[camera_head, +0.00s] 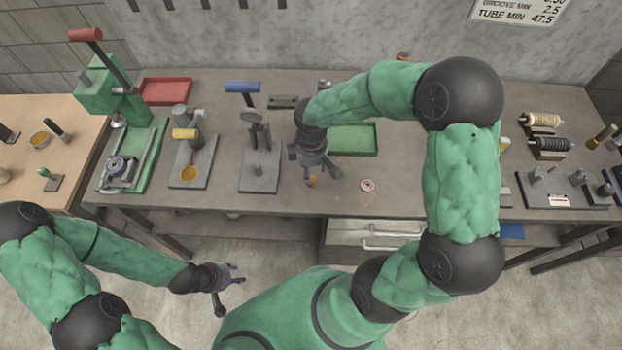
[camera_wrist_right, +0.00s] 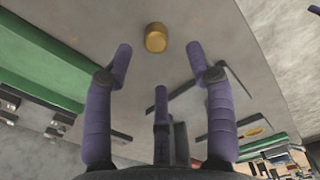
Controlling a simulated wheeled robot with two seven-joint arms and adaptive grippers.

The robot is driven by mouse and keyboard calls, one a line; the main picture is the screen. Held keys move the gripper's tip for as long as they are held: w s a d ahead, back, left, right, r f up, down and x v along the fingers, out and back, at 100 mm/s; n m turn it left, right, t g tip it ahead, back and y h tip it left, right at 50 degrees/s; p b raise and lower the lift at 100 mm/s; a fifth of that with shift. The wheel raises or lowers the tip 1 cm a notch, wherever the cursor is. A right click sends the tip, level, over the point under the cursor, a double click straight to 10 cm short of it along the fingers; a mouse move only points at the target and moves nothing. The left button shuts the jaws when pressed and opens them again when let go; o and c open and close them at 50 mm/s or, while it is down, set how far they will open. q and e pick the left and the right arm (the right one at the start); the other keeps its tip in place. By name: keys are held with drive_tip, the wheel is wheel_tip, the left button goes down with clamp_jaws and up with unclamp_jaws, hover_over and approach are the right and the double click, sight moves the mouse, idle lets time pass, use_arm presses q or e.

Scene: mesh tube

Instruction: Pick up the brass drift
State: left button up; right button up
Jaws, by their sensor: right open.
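In the right wrist view the brass drift (camera_wrist_right: 156,38) shows as a short rounded cylinder beyond the fingertips, roughly centred between the two longer-looking fingers. My right gripper (camera_head: 315,168) is low over the bench with its fingers spread; in the wrist view it (camera_wrist_right: 159,60) is open and empty, apart from the drift. My left gripper (camera_head: 228,284) hangs in front of the bench, away from it, with fingers spread and nothing in them.
A green tray (camera_head: 364,139) lies right of the right gripper. A blue-handled press (camera_head: 262,182) stands to its left. A red tray (camera_head: 166,91) and a green press (camera_head: 105,97) are further left. The front bench between is mostly clear.

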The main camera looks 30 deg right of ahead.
sight(313, 179)
wheel_tip(313, 179, down, 2)
drive_tip(key=shift+w, duration=0.15)
drive_tip(key=f, duration=0.1)
drive_tip(key=f+b, duration=0.1)
drive_tip(key=f, duration=0.3)
drive_tip(key=shift+d+b, duration=0.3)
clamp_jaws()
